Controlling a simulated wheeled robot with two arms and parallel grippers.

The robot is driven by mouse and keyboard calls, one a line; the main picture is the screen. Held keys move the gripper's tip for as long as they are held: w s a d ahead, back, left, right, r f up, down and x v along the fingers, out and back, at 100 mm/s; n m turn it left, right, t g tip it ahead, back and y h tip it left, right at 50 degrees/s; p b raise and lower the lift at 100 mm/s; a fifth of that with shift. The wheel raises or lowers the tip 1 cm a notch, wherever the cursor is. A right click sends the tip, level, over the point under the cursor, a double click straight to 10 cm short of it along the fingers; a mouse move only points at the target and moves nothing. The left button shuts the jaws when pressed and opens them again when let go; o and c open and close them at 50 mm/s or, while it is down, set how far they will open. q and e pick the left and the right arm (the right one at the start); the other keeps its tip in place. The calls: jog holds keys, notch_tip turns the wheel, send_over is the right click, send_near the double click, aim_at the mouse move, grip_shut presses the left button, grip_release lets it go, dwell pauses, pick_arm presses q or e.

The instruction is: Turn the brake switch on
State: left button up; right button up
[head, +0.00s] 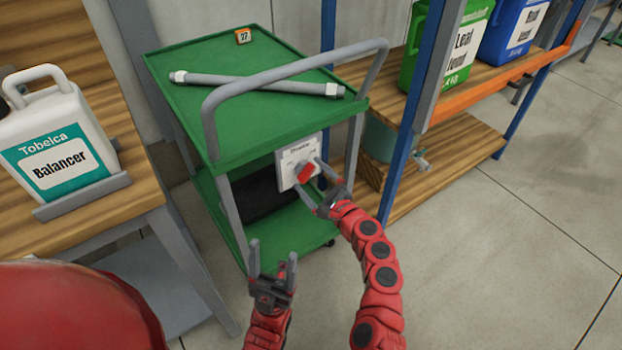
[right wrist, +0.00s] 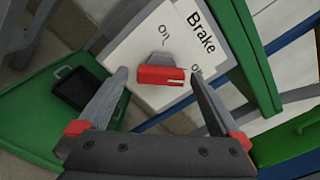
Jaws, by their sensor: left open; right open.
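The brake switch is a white panel (head: 291,157) on the front end of the green cart, with a red handle (head: 306,173). In the right wrist view the panel (right wrist: 190,30) reads "Brake" and "On", with a second label partly hidden by a finger. The red handle (right wrist: 160,76) lies across the picture between the fingers of my right gripper (head: 309,176). The fingers are open, one on each side of the handle, with visible gaps in the wrist view. My left gripper (head: 273,252) is open and empty, lower and left of the panel.
The green cart (head: 190,65) has a grey handlebar (head: 280,68) above the panel and a grey pipe on top. A dark box (head: 265,198) sits on its lower shelf. A bench with a Balancer jug (head: 50,140) stands left, a blue-post rack (head: 402,125) right.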

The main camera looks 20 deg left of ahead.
jog(key=shift+w+a, duration=0.1)
jog(key=shift+c, duration=0.2)
jog(key=c, duration=1.3)
